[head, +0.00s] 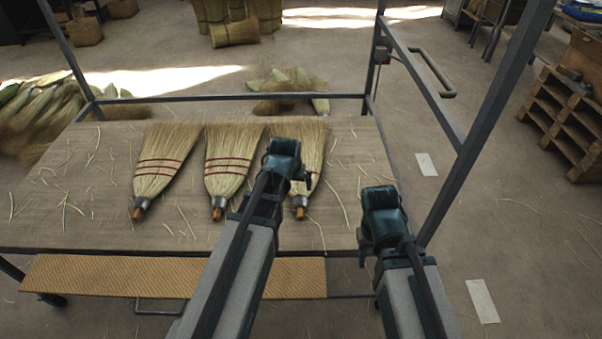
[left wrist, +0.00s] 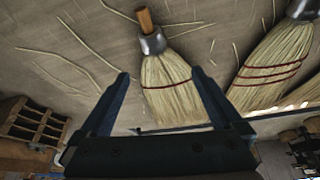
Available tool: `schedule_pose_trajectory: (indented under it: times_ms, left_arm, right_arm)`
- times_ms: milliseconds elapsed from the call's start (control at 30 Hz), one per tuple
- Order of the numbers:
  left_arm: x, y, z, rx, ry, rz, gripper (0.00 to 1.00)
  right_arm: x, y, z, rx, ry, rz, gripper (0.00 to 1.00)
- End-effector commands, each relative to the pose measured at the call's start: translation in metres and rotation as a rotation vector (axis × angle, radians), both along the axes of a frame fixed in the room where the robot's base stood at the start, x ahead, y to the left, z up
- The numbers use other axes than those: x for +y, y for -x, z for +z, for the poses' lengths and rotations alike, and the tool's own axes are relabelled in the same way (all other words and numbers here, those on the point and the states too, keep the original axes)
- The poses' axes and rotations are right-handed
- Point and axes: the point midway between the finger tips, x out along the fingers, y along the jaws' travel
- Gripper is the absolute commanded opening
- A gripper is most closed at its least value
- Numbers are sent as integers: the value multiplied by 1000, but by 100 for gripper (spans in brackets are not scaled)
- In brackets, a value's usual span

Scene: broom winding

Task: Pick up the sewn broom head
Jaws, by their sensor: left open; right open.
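Three straw broom heads lie side by side on the table, collars toward me. The left one (head: 160,165) and middle one (head: 229,165) show red stitching bands. The right one (head: 314,135) is partly hidden by my left gripper (head: 288,162), which is above it. A neighbouring broom head (left wrist: 270,68) with red bands lies to the right there. My right gripper (head: 381,215) is open near the table's right edge.
The wooden table (head: 100,225) is strewn with loose straws and has a metal frame (head: 230,97) around it. A ribbed board (head: 170,276) runs along its front. Straw piles (head: 50,110) lie behind and left. A wooden rack (head: 565,120) stands at right.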

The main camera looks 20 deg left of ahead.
Motion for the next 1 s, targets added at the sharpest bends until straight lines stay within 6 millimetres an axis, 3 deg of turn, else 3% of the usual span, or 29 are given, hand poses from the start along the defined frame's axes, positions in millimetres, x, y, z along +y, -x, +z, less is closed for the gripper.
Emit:
schedule_pose_trajectory:
  times_ms: [600, 1000]
  left_arm:
    - [2, -31, -76, 1, 0, -1, 100]
    - [2, -37, -85, 2, 0, -1, 100]
  right_arm:
    - [0, 0, -76, 0, 0, 0, 50]
    - [0, 0, -85, 0, 0, 0, 50]
